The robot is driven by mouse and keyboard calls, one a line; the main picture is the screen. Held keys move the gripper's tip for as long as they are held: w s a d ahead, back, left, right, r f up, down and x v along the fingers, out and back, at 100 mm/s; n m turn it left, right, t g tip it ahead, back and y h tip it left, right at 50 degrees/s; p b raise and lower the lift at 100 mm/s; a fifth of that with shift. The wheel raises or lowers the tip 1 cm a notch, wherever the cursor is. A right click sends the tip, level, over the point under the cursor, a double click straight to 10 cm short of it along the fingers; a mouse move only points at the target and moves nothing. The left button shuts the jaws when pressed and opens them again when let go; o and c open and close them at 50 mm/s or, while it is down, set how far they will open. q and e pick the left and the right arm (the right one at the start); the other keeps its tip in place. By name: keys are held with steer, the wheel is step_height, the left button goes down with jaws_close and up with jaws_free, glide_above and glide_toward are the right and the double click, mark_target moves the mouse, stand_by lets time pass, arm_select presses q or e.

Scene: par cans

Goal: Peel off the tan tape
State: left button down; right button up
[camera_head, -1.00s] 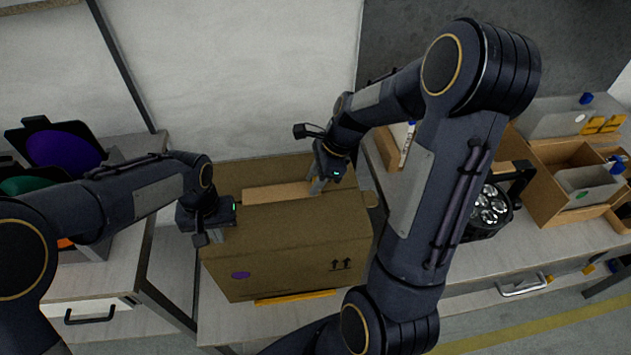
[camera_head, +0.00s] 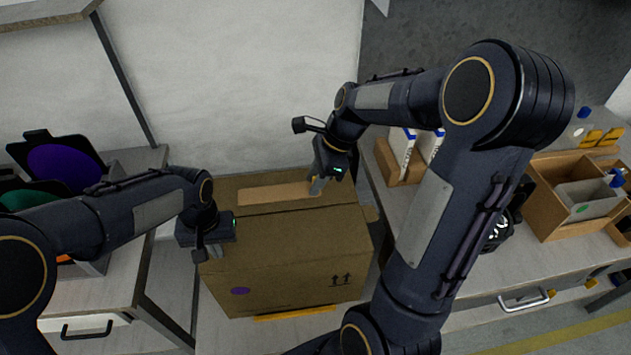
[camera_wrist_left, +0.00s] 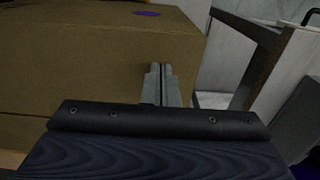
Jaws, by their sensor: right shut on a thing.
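A closed brown cardboard box (camera_head: 292,262) stands on a low surface in the middle of the head view. The tan tape (camera_head: 272,194) lies as a lighter strip along its top. My right gripper (camera_head: 316,186) is at the tape's right end and is shut on it. The exact grip is too small to see. My left gripper (camera_head: 200,252) is at the box's left side. In the left wrist view its fingers (camera_wrist_left: 161,80) are together and empty, close to the box wall (camera_wrist_left: 85,75). Whether they touch the wall cannot be told.
A left bench (camera_head: 100,290) holds purple and green discs in dark frames. The right bench (camera_head: 450,272) carries an open cardboard box (camera_head: 560,225), small white cartons (camera_head: 402,150) and a dark par can (camera_head: 500,232), partly hidden by my right arm. A wall stands behind the box.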

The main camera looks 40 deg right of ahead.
stand_by(0.3)
arm_select(q)
steer(key=shift+r, duration=3.5)
steer(key=shift+s, duration=0.1)
